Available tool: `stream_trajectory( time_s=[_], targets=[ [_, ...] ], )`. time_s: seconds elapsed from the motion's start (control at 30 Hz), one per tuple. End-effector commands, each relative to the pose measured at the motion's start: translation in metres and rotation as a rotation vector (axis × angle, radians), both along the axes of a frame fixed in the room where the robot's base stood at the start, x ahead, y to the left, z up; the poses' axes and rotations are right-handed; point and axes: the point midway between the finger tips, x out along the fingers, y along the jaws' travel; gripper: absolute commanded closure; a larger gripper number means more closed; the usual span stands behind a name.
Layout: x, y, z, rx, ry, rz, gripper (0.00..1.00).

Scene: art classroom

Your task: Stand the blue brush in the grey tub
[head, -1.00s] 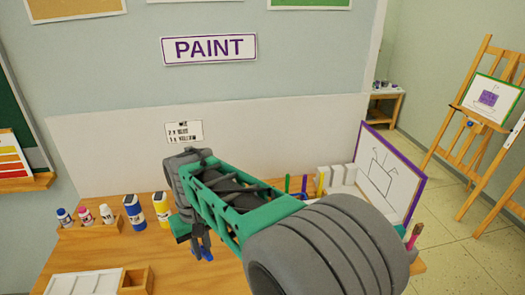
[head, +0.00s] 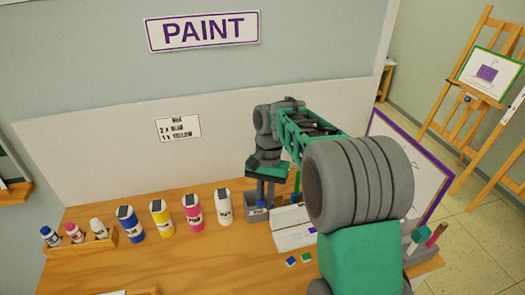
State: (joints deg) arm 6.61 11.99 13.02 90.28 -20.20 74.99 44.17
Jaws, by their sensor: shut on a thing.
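My gripper (head: 262,197) points down at the back of the table, just right of the white bottle. It is shut on the blue brush (head: 262,205), of which only a small blue part shows between the fingers. A grey tub (head: 252,212) stands on the table at the fingertips. The brush end appears over or in the tub; I cannot tell how deep it is or whether it touches the bottom. My arm hides part of the area to the right.
Blue, yellow (head: 162,217), pink (head: 193,211) and white (head: 224,206) bottles stand left of the tub. A white box (head: 295,236) lies close on its right. A purple-framed board (head: 425,185) stands farther right.

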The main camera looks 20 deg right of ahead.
Motion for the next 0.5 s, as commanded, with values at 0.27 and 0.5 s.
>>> stream_trajectory(
  time_s=[0.27,0.5],
  targets=[
    [0.028,-0.004,0.003,0.084,0.092,-0.343,1.00],
    [0.043,-0.002,0.006,0.156,0.137,-0.565,1.00]
  ],
)
